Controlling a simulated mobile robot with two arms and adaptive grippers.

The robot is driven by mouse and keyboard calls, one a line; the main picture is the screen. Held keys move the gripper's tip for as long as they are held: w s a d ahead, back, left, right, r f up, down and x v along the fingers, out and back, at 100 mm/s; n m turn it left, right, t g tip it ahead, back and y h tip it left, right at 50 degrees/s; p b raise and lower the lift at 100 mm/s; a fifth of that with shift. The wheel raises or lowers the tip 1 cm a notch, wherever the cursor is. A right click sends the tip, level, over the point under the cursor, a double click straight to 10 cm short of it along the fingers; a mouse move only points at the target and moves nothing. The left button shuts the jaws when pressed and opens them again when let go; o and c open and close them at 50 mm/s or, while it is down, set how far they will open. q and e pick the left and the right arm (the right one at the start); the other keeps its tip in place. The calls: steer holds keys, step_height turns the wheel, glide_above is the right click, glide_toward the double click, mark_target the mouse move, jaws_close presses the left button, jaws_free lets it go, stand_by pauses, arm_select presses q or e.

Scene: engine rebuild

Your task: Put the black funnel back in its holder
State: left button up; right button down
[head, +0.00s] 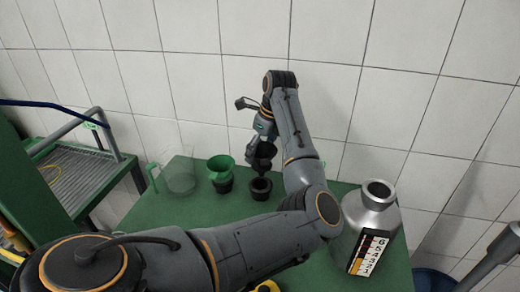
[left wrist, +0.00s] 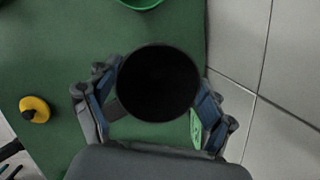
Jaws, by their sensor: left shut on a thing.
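My left gripper (head: 264,143) is shut on the black funnel (head: 262,158) and holds it above the green table. A black cup-shaped holder (head: 261,189) stands on the table just below the funnel, which appears apart from it. In the left wrist view, the funnel's dark round mouth (left wrist: 158,83) lies between the fingers (left wrist: 155,115) and hides what is beneath it. My right gripper is not in view.
A green funnel (head: 221,166) sits in another black holder (head: 222,186) to the left. A clear jug (head: 179,172) stands farther left. A metal bottle (head: 373,208) stands at the right. A yellow object (left wrist: 35,108) lies on the green table (left wrist: 60,50). A tiled wall (head: 330,38) rises behind.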

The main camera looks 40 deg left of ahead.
mark_target(259, 169)
arm_select(q)
steer(key=shift+w+f, duration=0.2)
steer(key=shift+f, duration=0.15)
steer(key=shift+s+f, duration=0.2)
steer(key=shift+s+f+b, duration=0.3)
steer(key=shift+f+b, duration=0.15)
steer(key=shift+f, duration=0.15)
steer(key=shift+s+f+b, duration=0.25)
steer(key=shift+f+b, duration=0.15)
steer(key=shift+f, duration=0.2)
steer(key=shift+w+f+b, duration=0.3)
steer(key=shift+f, duration=0.9)
steer(key=shift+s+f, duration=0.1)
steer(key=shift+f, duration=0.1)
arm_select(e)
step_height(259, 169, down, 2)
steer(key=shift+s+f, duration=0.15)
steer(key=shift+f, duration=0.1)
arm_select(q)
steer(key=shift+f+b, duration=0.15)
steer(key=shift+b, duration=0.15)
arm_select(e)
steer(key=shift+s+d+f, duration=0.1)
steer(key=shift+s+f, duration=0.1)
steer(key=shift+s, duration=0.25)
arm_select(q)
steer(key=shift+f+b, duration=0.35)
steer(key=shift+f, duration=0.05)
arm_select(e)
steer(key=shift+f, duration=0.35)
